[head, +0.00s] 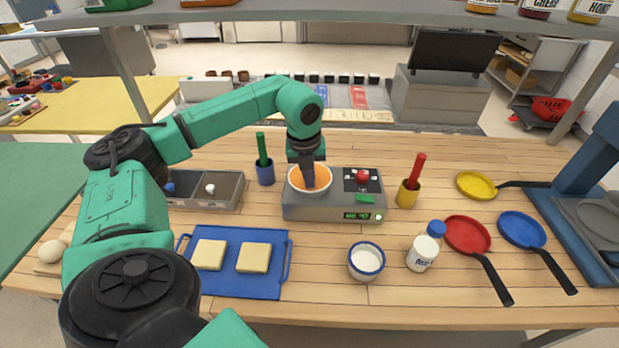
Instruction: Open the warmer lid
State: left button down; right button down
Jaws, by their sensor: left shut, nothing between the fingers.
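The warmer (300,213) is a low grey box with a green lit display, standing mid-counter. A round white-rimmed well with an orange inside (323,180) is on its left half. I cannot tell which part is the lid. My left gripper (309,184) points down over the orange round part, shut and empty; whether it touches is unclear. The gripper hides part of the orange. My right gripper is not in view.
A blue tray (235,284) with two bread slices lies front left. A white bowl (367,272), a bottle (422,252), cups with a green and a red stick, and several coloured pans stand around the warmer. A shelf (350,14) runs overhead.

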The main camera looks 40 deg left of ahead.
pick_arm(q)
jog(key=shift+w+r+p, duration=0.1)
jog(key=shift+r+p, duration=0.2)
jog(key=shift+r, duration=0.05)
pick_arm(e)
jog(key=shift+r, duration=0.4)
